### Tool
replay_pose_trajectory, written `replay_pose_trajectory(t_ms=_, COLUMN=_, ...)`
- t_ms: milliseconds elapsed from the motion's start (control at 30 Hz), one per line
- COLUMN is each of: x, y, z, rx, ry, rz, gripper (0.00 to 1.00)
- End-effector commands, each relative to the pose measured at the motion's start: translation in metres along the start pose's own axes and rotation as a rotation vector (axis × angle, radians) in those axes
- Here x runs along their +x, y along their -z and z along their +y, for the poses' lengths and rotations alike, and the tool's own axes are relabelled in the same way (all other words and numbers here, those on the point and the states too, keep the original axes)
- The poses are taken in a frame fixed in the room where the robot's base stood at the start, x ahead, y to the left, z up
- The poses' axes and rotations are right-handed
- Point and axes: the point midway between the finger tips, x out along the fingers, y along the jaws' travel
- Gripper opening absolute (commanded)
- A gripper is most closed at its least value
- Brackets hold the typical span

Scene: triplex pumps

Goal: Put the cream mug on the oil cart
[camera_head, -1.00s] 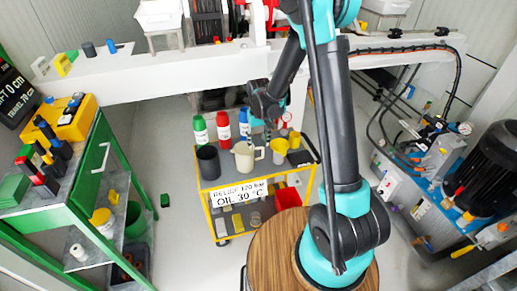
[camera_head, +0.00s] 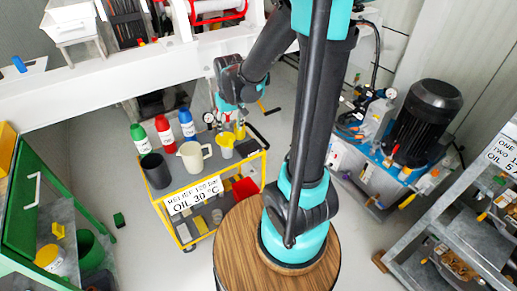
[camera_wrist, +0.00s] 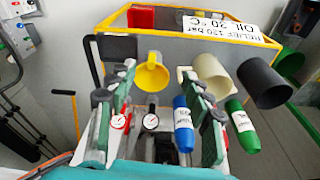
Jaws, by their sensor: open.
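The cream mug (camera_head: 192,157) stands upright on the top of the yellow-framed oil cart (camera_head: 206,184), between a dark grey cup and a yellow funnel-like cup. The mug also shows in the wrist view (camera_wrist: 212,76), partly behind my right finger. My gripper is at the cart's far side, behind the mug in the head view, where its tips are hard to make out. In the wrist view my gripper (camera_wrist: 158,92) is open, its green-backed fingers wide apart with nothing held between them. The yellow cup (camera_wrist: 151,75) shows beyond the gap.
The dark grey cup (camera_head: 156,170) stands left of the mug. Green (camera_head: 140,138), red (camera_head: 165,134) and blue (camera_head: 187,125) bottles line the cart's far edge. Two gauges (camera_wrist: 150,121) sit near my fingers. A green workbench (camera_head: 22,200) is left; a pump unit (camera_head: 375,150) is right.

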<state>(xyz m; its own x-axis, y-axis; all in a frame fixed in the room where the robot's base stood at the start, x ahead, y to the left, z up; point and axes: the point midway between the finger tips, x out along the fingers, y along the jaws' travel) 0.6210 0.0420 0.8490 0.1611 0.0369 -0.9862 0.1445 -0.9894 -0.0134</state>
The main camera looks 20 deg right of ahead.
Motion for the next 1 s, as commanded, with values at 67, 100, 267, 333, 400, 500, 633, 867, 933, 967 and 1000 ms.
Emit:
replay_pose_trajectory(t_ms=67, x=-0.007, y=-0.028, z=0.017, rx=0.030, ry=-0.005, rz=0.036, gripper=0.51)
replay_pose_trajectory(t_ms=100, x=-0.009, y=-0.040, z=0.024, rx=0.043, ry=-0.009, rz=0.053, gripper=0.51)
replay_pose_trajectory(t_ms=267, x=-0.012, y=-0.089, z=0.046, rx=0.090, ry=-0.024, rz=0.125, gripper=0.51)
replay_pose_trajectory(t_ms=333, x=-0.011, y=-0.108, z=0.052, rx=0.107, ry=-0.031, rz=0.151, gripper=0.51)
replay_pose_trajectory(t_ms=400, x=-0.009, y=-0.122, z=0.057, rx=0.121, ry=-0.038, rz=0.172, gripper=0.51)
replay_pose_trajectory(t_ms=500, x=-0.007, y=-0.136, z=0.061, rx=0.133, ry=-0.044, rz=0.194, gripper=0.51)
replay_pose_trajectory(t_ms=633, x=-0.005, y=-0.143, z=0.063, rx=0.140, ry=-0.048, rz=0.205, gripper=0.51)
replay_pose_trajectory(t_ms=867, x=-0.005, y=-0.143, z=0.063, rx=0.139, ry=-0.049, rz=0.206, gripper=0.51)
replay_pose_trajectory(t_ms=933, x=-0.005, y=-0.143, z=0.063, rx=0.139, ry=-0.049, rz=0.206, gripper=0.51)
replay_pose_trajectory(t_ms=967, x=-0.005, y=-0.143, z=0.063, rx=0.139, ry=-0.048, rz=0.206, gripper=0.51)
replay_pose_trajectory(t_ms=1000, x=-0.005, y=-0.143, z=0.063, rx=0.139, ry=-0.048, rz=0.206, gripper=0.51)
